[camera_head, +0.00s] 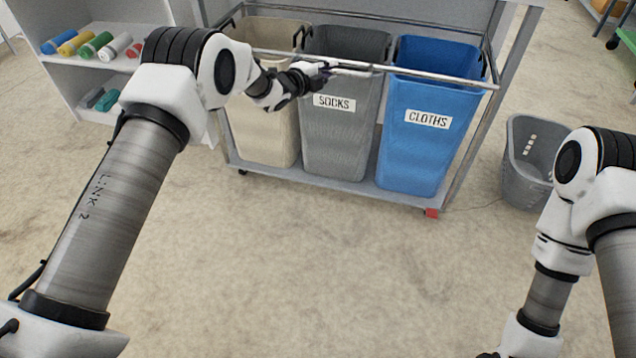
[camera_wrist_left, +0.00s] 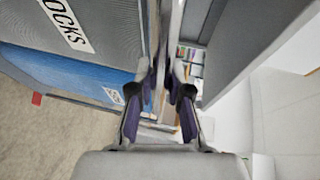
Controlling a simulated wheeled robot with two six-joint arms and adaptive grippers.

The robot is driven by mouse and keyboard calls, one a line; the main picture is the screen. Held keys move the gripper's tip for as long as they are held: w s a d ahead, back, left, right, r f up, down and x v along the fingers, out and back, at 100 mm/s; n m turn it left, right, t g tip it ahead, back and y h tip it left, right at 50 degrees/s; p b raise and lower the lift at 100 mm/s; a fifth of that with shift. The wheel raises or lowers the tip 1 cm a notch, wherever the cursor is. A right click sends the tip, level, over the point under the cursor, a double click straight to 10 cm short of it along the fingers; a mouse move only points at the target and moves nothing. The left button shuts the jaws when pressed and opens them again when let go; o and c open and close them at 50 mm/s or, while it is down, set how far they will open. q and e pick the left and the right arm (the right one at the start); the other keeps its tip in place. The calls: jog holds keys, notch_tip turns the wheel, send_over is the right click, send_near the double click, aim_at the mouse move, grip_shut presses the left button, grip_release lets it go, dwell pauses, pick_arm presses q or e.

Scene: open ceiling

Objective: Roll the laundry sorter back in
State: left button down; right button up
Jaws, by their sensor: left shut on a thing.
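The laundry sorter is a metal-framed cart (camera_head: 345,180) with a beige bin (camera_head: 262,130), a grey bin labelled SOCKS (camera_head: 335,135) and a blue bin labelled CLOTHS (camera_head: 418,155). My left gripper (camera_head: 322,69) is shut on its front top rail (camera_head: 440,80), above the grey bin. In the left wrist view, the fingers (camera_wrist_left: 160,90) close around the rail, with the grey bin (camera_wrist_left: 105,20) and blue bin (camera_wrist_left: 75,75) to the left. My right arm is at the right of the head view; its gripper is out of the picture.
A white shelf (camera_head: 100,75) with rolled coloured towels (camera_head: 75,43) stands left of the sorter. A grey laundry basket (camera_head: 525,165) stands on the floor to its right. The floor in front is clear.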

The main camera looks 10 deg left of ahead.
aim_at(334, 59)
pick_arm(q)
jog(key=shift+w+d+b, duration=0.1)
jog(key=shift+w+b, duration=0.55)
jog(key=shift+w, duration=2.35)
